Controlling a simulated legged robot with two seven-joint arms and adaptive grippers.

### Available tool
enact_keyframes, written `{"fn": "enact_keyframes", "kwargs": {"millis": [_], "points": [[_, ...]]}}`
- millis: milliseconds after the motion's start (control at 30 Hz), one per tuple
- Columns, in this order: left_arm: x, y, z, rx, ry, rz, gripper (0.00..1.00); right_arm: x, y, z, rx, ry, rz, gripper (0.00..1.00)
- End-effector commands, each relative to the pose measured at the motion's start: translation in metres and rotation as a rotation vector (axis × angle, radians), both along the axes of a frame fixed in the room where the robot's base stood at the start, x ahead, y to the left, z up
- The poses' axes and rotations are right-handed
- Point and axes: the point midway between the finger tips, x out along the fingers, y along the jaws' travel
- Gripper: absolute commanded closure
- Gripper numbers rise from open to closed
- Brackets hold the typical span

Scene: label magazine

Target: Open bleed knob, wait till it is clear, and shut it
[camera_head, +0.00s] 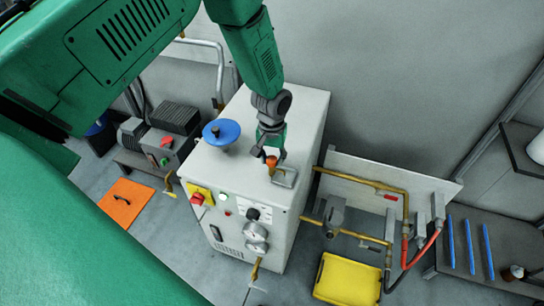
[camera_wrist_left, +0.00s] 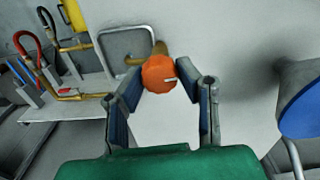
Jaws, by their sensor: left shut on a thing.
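The orange bleed knob (camera_head: 271,161) stands on top of the white cabinet (camera_head: 305,110), near its right edge. It has a small pale mark on its face in the left wrist view (camera_wrist_left: 159,73). My left gripper (camera_head: 268,154) reaches down from above and is shut on the knob. In the left wrist view its two fingers (camera_wrist_left: 166,80) stand on either side of the knob. My right gripper is not in view.
A blue handwheel (camera_head: 221,132) stands left of the knob on the cabinet top. A metal bracket (camera_head: 286,178) sits close beside the knob. Brass pipes (camera_head: 360,180) run along the right side. A yellow bin (camera_head: 348,278) and an orange panel (camera_head: 126,202) lie below.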

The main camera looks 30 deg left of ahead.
Motion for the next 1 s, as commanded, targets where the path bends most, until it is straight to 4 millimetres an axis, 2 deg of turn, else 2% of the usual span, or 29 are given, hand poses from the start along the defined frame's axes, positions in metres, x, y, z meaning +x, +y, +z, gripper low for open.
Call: {"fn": "enact_keyframes", "kwargs": {"millis": [1000], "points": [[0.0001,0.0015,0.0005,-0.001,-0.002,-0.965,1.00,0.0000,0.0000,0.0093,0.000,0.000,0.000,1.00]]}}
